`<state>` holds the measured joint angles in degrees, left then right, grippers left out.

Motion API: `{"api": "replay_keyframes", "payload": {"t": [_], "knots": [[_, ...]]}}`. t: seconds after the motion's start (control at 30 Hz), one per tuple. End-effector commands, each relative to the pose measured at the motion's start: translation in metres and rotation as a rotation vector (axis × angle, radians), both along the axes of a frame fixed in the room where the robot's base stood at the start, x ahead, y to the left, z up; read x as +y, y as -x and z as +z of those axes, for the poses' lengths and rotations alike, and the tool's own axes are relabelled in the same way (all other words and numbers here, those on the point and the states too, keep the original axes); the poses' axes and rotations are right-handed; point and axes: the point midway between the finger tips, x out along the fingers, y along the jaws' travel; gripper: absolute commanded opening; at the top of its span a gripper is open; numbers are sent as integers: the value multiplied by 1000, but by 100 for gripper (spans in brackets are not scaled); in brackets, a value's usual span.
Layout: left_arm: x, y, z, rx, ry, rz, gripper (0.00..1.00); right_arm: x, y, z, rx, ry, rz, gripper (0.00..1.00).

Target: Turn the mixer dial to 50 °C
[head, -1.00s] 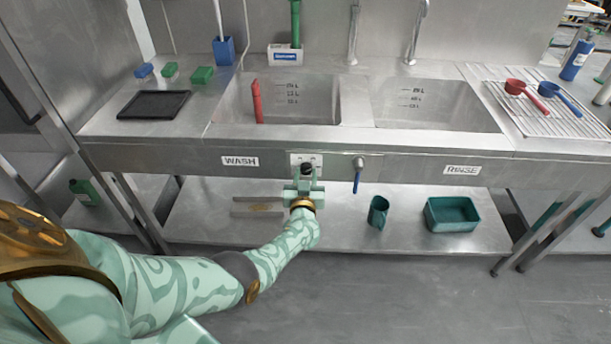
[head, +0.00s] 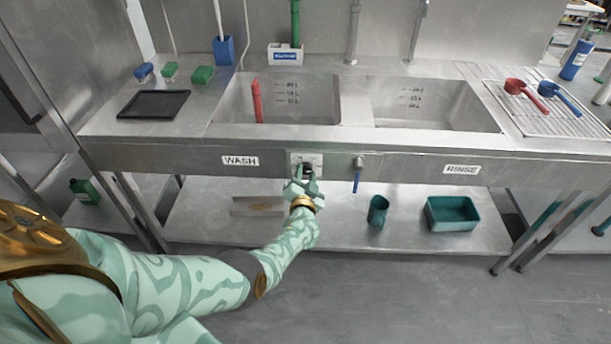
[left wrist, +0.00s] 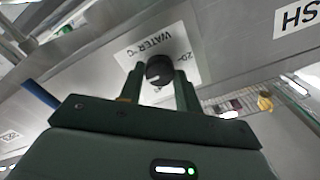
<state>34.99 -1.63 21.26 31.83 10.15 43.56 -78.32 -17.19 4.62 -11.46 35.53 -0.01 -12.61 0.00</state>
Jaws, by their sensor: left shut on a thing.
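The mixer dial is a round black knob with a light pointer mark (left wrist: 159,72) in the left wrist view. It sits on a white plate marked "WATER °C" (left wrist: 150,45), and a "20" shows near the plate's edge. In the head view the plate (head: 317,160) is on the sink's front, right of the WASH label, and my gripper mostly hides the dial. My left gripper (head: 308,177) is shut on the dial, with one finger on either side of it in the wrist view (left wrist: 160,82). The other scale numbers are hidden or unreadable. My right gripper is not in view.
A blue-handled lever (head: 356,180) hangs from the sink front just right of the dial. A teal jug (head: 378,211) and teal tub (head: 452,213) stand on the lower shelf. The WASH basin (head: 236,108) is above, with a red thing inside.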

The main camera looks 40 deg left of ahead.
Motion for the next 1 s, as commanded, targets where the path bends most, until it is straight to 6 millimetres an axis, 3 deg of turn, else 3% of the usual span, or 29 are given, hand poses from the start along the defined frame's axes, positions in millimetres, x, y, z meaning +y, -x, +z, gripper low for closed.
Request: {"api": "replay_keyframes", "payload": {"t": [0.5,0.53,0.6,1.0], "knots": [[-1,1,-2,15,-14,-2,11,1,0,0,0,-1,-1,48],[-1,1,-2,15,-14,-2,42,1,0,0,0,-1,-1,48],[-1,1,-2,13,-14,-2,55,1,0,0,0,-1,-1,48],[2,4,1,10,-14,-2,55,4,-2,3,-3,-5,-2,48]]}}
